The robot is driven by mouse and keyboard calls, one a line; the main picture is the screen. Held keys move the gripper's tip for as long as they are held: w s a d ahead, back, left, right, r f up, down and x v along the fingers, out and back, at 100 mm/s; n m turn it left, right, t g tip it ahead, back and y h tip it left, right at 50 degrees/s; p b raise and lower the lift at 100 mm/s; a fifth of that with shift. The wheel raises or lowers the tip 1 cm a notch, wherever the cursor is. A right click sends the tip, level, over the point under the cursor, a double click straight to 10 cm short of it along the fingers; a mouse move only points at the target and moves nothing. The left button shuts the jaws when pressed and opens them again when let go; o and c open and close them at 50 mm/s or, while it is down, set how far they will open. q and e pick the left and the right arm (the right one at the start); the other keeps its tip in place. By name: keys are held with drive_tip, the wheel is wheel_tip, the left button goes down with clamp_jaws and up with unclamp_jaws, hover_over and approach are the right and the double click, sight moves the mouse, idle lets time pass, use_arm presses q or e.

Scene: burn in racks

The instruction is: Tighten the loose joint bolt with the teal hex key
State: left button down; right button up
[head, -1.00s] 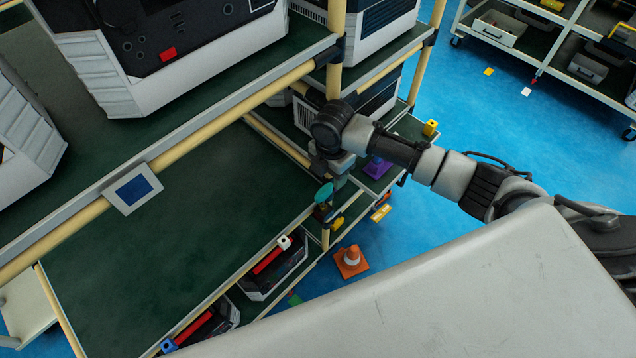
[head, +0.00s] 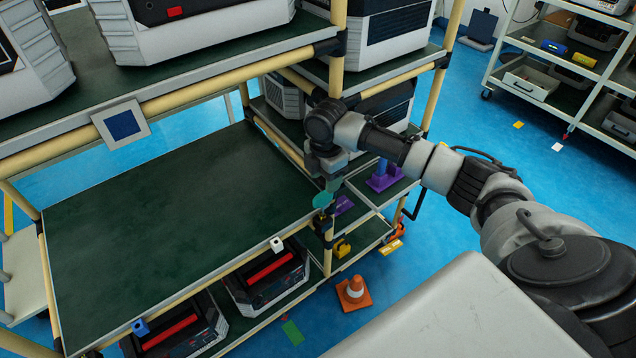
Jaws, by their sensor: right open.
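My right gripper (head: 328,182) points down beside the front corner post of the rack, its jaws open. Its fingertips are small and partly hidden by its own body. A small teal piece (head: 322,200) shows just below the fingertips at the corner of the green shelf. It is too small to tell whether it is the hex key's handle, or whether the gripper touches it. A dark joint (head: 322,223) sits just below the teal piece on the corner post. I cannot make out a loose bolt. My left gripper is not in view.
The wide green middle shelf (head: 170,220) is bare. Machines stand on the shelves above and below it. Purple holders (head: 384,180) and a yellow block (head: 342,247) sit on the side shelves. Another rack (head: 560,90) is at the back right.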

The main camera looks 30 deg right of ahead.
sight(325, 197)
wheel_tip(325, 197, down, 6)
drive_tip(key=shift+b, duration=0.3)
drive_tip(key=shift+f, duration=0.6)
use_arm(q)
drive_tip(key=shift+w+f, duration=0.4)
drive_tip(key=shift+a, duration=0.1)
use_arm(e)
clamp_jaws()
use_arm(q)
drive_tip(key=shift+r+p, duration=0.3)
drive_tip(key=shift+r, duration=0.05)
use_arm(e)
drive_tip(key=shift+f, duration=0.1)
